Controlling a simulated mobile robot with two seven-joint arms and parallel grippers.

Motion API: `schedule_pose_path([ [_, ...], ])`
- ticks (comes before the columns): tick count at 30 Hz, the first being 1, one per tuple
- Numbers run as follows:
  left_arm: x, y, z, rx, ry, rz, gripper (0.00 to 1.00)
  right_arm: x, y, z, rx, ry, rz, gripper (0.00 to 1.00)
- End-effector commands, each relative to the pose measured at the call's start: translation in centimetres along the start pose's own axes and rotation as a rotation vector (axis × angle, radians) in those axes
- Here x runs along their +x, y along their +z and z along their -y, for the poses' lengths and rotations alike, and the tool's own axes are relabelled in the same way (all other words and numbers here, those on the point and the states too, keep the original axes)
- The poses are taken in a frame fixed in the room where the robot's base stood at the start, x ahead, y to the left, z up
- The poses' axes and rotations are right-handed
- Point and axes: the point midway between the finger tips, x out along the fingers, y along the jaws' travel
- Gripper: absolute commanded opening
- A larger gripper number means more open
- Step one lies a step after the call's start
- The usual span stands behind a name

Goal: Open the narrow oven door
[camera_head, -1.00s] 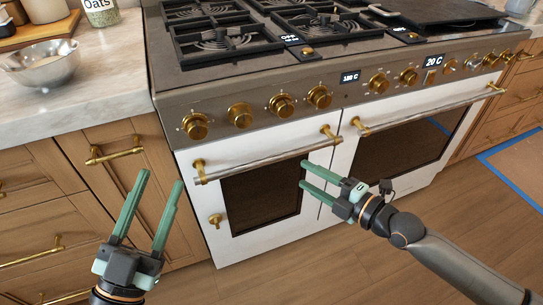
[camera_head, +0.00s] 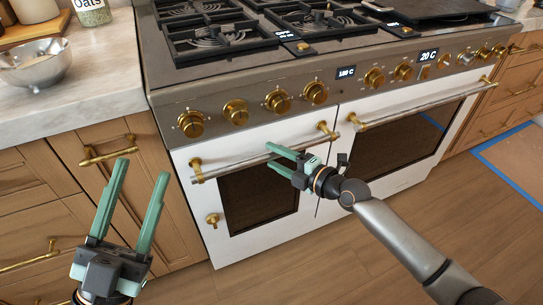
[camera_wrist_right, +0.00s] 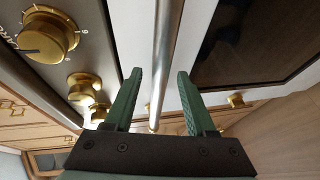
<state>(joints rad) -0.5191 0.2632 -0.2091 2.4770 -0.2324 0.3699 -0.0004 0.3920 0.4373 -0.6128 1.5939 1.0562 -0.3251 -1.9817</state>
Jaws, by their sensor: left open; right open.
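The narrow oven door (camera_head: 257,200) is the left of two white doors with dark windows, and it is shut. Its horizontal metal handle bar (camera_head: 225,168) has brass end mounts. My right gripper (camera_head: 269,157) is open at the right half of this handle. In the right wrist view the handle bar (camera_wrist_right: 161,40) runs between the two green fingers of my right gripper (camera_wrist_right: 160,72), with gaps on both sides. My left gripper (camera_head: 142,168) is open and empty, in front of the wooden cabinets at the left.
The wide oven door (camera_head: 395,145) to the right is shut, with its own handle (camera_head: 420,105). Several brass knobs (camera_head: 277,101) line the panel above. A metal bowl (camera_head: 36,62) stands on the left counter. The wooden floor (camera_head: 330,265) in front is clear.

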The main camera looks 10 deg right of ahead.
Motion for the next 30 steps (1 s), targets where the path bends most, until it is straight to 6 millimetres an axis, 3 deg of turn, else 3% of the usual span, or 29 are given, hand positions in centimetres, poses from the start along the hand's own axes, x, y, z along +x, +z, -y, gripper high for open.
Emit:
schedule_pose_path([
  [6,0.0,-1.2,0.0,0.016,0.004,-0.051,0.50,1.6,0.0,0.0,-0.001,0.001,0.001,0.56],
  [15,0.0,-1.3,0.0,0.017,0.005,-0.056,0.50,1.7,0.0,0.0,-0.001,0.000,0.001,0.55],
  [30,0.1,-1.5,0.0,0.017,0.005,-0.060,0.50,1.7,0.0,0.0,-0.001,0.000,0.001,0.00],
])
